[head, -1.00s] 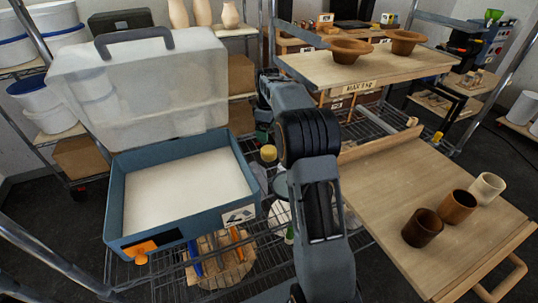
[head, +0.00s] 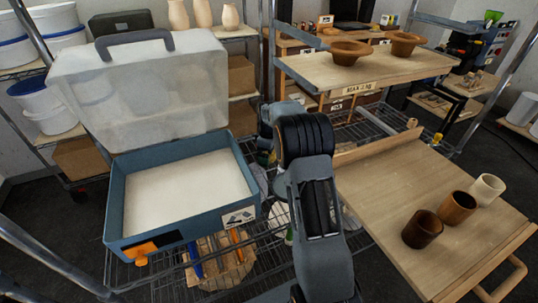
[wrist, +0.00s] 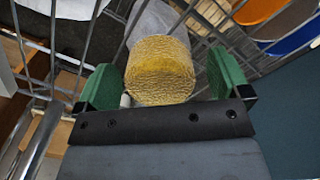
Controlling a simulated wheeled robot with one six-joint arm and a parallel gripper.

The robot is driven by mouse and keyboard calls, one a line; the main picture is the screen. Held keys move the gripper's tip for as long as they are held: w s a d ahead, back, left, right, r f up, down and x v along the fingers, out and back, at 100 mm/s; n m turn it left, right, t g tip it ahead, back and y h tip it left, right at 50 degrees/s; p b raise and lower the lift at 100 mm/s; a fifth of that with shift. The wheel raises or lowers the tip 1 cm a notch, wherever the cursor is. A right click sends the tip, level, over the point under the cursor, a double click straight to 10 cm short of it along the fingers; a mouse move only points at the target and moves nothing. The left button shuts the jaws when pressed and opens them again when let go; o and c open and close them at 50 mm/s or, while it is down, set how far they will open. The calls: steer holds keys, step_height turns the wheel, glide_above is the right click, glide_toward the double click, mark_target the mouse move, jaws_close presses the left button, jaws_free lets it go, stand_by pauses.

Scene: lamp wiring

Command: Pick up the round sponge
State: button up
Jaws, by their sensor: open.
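The round sponge (wrist: 159,80) is a yellow, rough-textured cylinder, seen in the wrist view. My gripper (wrist: 163,78) is open, with one green finger to the left of the sponge and one to the right. A gap shows between the sponge and each finger. I cannot tell whether the sponge is fully between the fingertips or just beyond them. In the head view my arm reaches down to the wire shelf, and the gripper and most of the sponge are hidden behind it.
A blue case (head: 115,205) with its clear lid raised stands left of my arm. A wooden board (head: 385,195) with several cups is on the right. Wire shelf bars (wrist: 80,45) run close around the gripper. A grey cloth-like thing (wrist: 153,20) lies behind the sponge.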

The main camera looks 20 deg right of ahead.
steer(key=shift+c, duration=0.3)
steer(key=c, duration=1)
steer(key=shift+r, duration=0.15)
steer(key=shift+r, duration=0.25)
step_height(320, 180, up, 2)
steer(key=shift+r, duration=0.1)
steer(key=s+a+r+b, duration=0.2)
steer(key=s+a+r, duration=0.4)
steer(key=s+r, duration=0.4)
steer(key=s, duration=0.2)
steer(key=shift+s, duration=0.3)
steer(key=shift+a, duration=0.1)
